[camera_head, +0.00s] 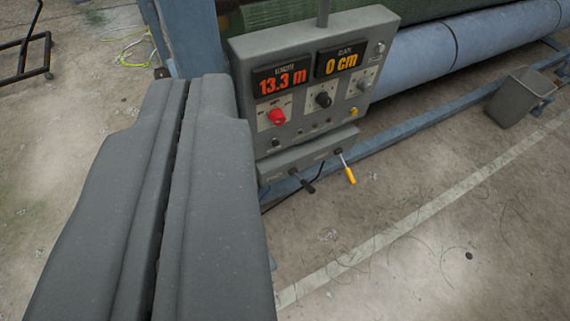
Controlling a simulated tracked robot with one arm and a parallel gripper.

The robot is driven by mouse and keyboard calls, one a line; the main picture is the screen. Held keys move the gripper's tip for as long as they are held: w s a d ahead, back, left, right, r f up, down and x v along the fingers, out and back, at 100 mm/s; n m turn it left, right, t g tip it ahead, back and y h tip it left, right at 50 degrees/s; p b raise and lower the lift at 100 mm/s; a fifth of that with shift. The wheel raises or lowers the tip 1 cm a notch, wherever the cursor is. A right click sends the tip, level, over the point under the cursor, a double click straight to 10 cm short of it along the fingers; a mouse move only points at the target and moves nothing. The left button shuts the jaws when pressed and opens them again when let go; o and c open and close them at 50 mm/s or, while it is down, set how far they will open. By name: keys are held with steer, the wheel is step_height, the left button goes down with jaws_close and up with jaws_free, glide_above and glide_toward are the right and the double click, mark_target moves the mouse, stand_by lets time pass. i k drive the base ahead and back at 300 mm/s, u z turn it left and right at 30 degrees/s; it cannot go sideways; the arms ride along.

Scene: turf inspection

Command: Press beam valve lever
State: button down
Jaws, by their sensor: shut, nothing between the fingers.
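Two levers stick out of a grey valve box (310,157) under a control panel. One lever has a yellow grip (349,174) and slopes down to the right. The other lever, to its left, has a black grip (306,185) and also slopes down. The labels on the box are too small to read, so I cannot tell which is the beam valve lever. My gripper (190,84) fills the left of the view, its two grey fingers shut together and empty. Its tips lie left of the panel in the picture, apart from both levers. It may hide the panel's lower left.
The grey control panel (315,30) shows 13.3 m and 0 cm, with a red knob (277,117) and a black knob (323,99). A blue roller (420,55) and frame rail (420,125) run behind. A grey bin (520,97) stands right. The floor right of the levers is clear.

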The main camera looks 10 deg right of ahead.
mark_target(304, 183)
steer(key=i, duration=0.9)
steer(key=z, duration=0.55)
